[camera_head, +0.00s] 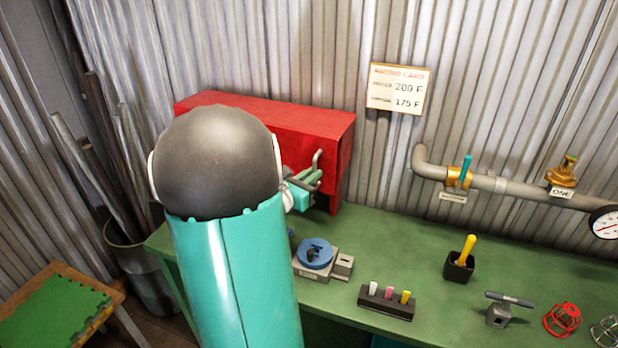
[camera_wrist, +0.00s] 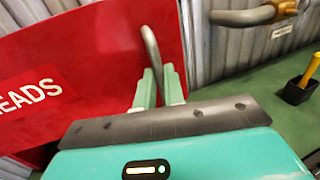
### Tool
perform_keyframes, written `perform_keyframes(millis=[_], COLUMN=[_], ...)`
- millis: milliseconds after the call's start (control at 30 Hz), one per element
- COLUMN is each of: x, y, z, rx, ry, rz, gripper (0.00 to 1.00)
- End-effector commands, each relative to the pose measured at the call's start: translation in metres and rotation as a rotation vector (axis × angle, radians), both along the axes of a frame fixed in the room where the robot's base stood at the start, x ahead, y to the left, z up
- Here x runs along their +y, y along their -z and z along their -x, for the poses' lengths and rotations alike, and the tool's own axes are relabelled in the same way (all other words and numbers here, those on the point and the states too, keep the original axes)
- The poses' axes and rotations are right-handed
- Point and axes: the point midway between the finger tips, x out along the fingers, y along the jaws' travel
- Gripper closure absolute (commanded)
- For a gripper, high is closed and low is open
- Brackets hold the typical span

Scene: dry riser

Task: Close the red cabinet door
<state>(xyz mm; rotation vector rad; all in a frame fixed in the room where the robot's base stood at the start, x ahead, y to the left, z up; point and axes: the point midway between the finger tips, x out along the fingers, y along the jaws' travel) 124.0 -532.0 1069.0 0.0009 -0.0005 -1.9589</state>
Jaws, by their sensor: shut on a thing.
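The red cabinet (camera_head: 265,108) stands at the back left of the green bench against the corrugated wall. My arm hides much of its front in the head view. The red door (camera_wrist: 95,60) fills the upper left of the wrist view, with white letters "EADS" showing. I cannot tell whether it sits flush. A grey bent bar handle (camera_head: 317,160) is near its right edge and also shows in the wrist view (camera_wrist: 151,50). My gripper (camera_head: 311,180) is at this handle. In the wrist view its green fingers (camera_wrist: 159,84) are shut on the handle's lower part.
On the green bench (camera_head: 400,240) are a blue round device (camera_head: 316,254), a rack of small coloured pieces (camera_head: 386,300) and a black cup with a yellow handle (camera_head: 460,262). A pipe with valves (camera_head: 500,184) runs along the wall. A stool (camera_head: 60,310) stands at left.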

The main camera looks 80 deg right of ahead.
Motion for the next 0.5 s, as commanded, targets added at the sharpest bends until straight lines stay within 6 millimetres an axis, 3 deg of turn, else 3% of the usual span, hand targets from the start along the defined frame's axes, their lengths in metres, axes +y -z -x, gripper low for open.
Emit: perform_keyframes(millis=[233,500], x=[-0.043,-0.049], y=[0.000,-0.001], z=[0.010,0.013], rx=[0.000,0.001], ry=[0.001,0.000], rz=[0.001,0.002], gripper=[1.00,1.00])
